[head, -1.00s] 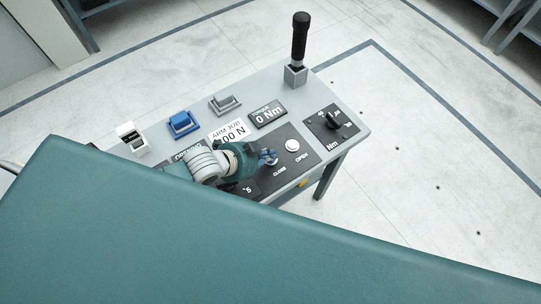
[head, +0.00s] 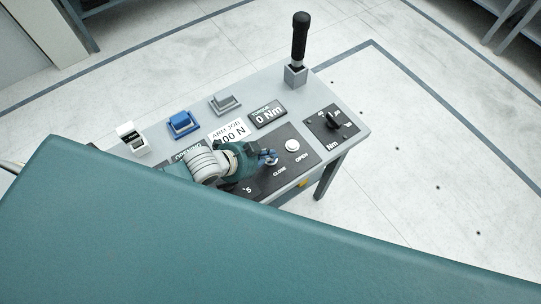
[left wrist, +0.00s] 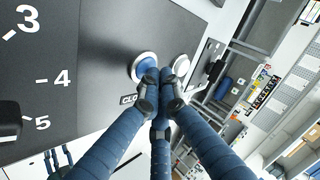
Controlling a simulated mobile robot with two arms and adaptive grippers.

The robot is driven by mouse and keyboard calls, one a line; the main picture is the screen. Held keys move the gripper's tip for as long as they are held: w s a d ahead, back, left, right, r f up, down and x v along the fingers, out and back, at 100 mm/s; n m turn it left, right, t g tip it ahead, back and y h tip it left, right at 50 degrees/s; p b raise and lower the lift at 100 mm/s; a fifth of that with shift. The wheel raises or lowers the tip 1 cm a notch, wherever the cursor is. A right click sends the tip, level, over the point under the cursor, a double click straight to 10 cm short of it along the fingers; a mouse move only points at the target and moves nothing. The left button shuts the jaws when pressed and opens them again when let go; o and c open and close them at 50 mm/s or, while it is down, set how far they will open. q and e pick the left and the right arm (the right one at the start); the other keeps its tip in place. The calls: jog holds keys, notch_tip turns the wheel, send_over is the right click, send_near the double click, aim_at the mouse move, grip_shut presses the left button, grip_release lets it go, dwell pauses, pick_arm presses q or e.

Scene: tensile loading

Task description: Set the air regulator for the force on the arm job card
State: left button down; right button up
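The arm job card (head: 228,132) is a white card on the grey console in the head view; it reads "ARM JOB" and "00 N", its first digit not clear. The air regulator's scale (left wrist: 42,80) shows 3, 4 and 5 in the left wrist view, with a piece of black knob (left wrist: 8,118) at the left edge. In the head view my arm hides most of it. My left gripper (head: 270,157) has its fingertips together, also in the left wrist view (left wrist: 160,82), at the blue CLOSE button (left wrist: 145,67); contact is unclear. My right gripper is out of view.
A white OPEN button (head: 292,146) is right of the blue one. The console also carries a torque display (head: 268,114), a Nm selector (head: 334,121), a black-handled lever (head: 300,40), a blue switch (head: 182,123) and a grey switch (head: 225,101). Floor to the right is clear.

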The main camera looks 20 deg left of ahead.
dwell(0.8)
pick_arm(q)
jog(key=shift+r+p, duration=0.9)
jog(key=shift+p, duration=0.15)
notch_tip(320, 180, up, 5)
jog(key=p, duration=0.5)
